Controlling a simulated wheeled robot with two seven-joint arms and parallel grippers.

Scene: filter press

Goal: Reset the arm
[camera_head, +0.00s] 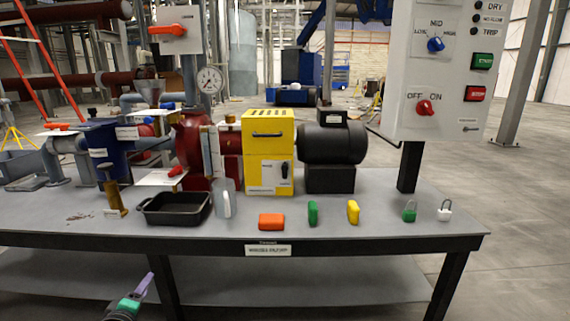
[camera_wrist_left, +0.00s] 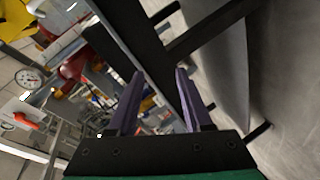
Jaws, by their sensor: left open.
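My left gripper (camera_head: 143,287) shows at the lower left of the head view, with purple fingers and a green part behind them. It is low in front of the table's front edge, apart from everything on the top. In the left wrist view its two purple fingers (camera_wrist_left: 155,105) stand apart with nothing between them. My right gripper is in neither view.
The grey table (camera_head: 380,222) has a lower shelf (camera_head: 300,285). On top are a black tray (camera_head: 175,208), an orange block (camera_head: 271,221), green and yellow pieces, two padlocks (camera_head: 445,210), a yellow box (camera_head: 268,140) and a motor. A control panel (camera_head: 440,70) stands right. Open floor lies right.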

